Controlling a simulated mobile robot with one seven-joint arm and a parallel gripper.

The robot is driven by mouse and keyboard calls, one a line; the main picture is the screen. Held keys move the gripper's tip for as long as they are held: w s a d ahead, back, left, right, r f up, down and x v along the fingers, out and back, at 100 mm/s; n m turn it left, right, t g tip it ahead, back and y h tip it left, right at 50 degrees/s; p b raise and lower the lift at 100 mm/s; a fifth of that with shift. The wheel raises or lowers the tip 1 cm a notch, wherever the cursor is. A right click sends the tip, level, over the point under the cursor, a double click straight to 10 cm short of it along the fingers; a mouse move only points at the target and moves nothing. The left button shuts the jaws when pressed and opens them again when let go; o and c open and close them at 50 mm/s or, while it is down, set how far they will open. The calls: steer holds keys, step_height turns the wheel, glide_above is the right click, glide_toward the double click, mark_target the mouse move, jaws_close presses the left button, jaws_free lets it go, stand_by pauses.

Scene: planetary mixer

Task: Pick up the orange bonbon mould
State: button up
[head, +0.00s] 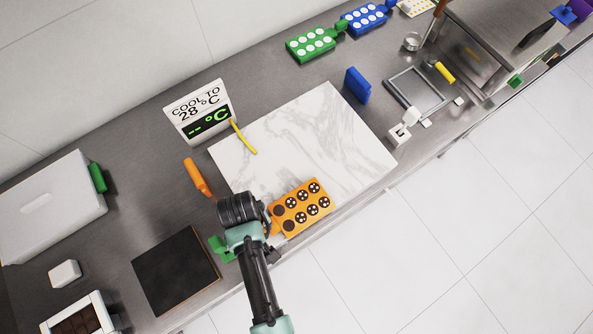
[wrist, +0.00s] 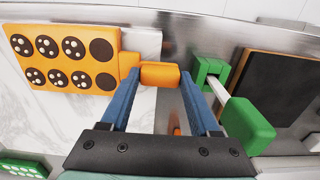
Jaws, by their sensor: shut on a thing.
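The orange bonbon mould (head: 300,207) is at the front edge of the marble slab (head: 345,120) in the head view. It has two rows of round dark cavities; most show white dots, and the two nearest its handle are plain dark. The mould also shows at the upper left of the wrist view (wrist: 65,60). Its short orange handle (wrist: 160,75) lies between the blue fingertips. My gripper (wrist: 160,80) is shut on this handle. I cannot tell whether the mould touches the slab. In the head view, my arm hides the handle's end.
A green-handled tool (wrist: 245,120) and a dark square plate (head: 175,270) are close beside my gripper. An orange object (head: 197,177), a yellow stick (head: 243,137) and a temperature display (head: 198,112) stand behind. Green (head: 312,44) and blue (head: 365,17) moulds are at the back.

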jaws_close()
steer(key=shift+r, duration=0.15)
step_height(320, 180, up, 10)
steer(key=b, duration=0.1)
stand_by(0.4)
steer(key=shift+w, duration=0.1)
